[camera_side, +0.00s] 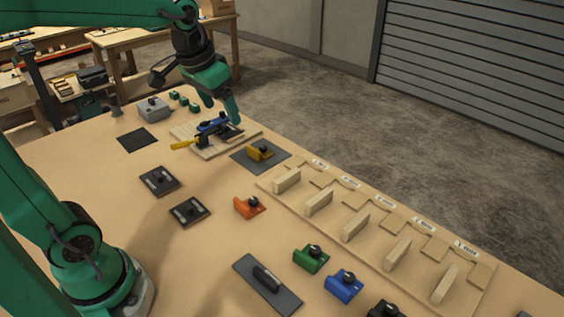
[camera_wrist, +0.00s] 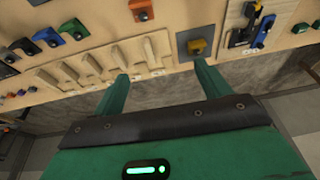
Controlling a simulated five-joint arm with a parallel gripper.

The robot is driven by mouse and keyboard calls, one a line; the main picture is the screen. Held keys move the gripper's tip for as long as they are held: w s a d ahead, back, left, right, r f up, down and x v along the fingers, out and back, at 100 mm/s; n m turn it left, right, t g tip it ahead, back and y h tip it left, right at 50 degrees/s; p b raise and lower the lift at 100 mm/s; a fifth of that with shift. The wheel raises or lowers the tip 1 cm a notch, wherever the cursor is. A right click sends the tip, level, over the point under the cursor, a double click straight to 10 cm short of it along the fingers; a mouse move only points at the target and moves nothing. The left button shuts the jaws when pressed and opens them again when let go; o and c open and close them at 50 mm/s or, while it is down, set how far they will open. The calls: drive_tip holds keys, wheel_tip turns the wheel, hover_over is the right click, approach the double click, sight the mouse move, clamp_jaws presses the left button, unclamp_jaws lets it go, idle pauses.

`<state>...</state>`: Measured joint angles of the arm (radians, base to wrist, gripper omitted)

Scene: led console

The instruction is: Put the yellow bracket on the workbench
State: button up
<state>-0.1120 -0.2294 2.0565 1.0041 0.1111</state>
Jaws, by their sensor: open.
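The yellow bracket (camera_side: 260,151), with a dark knob, sits on a dark grey mat (camera_side: 245,161) near the back edge of the workbench (camera_side: 95,175). It also shows in the wrist view (camera_wrist: 197,46) at the upper right, on its grey mat (camera_wrist: 183,37). My gripper (camera_side: 235,121) is above the far edge of the bench, behind and a little left of the bracket in the side view. In the wrist view my gripper (camera_wrist: 162,72) has its two green fingers wide apart with nothing between them. The right finger points towards the bracket, apart from it.
A blue clamp (camera_side: 213,126) with a yellow handle stands on a wooden board left of the bracket. A rack (camera_side: 318,202) with several upright wooden dividers lies to the right. Orange (camera_side: 249,207), green (camera_side: 311,259) and blue (camera_side: 343,286) brackets sit in front.

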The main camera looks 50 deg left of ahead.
drive_tip(key=s+d+f+t, duration=0.1)
drive_tip(key=s+d, duration=0.1)
drive_tip(key=s, duration=0.4)
drive_tip(key=s+d+f+t, duration=0.1)
drive_tip(key=s+d+f, duration=0.1)
drive_tip(key=s, duration=0.4)
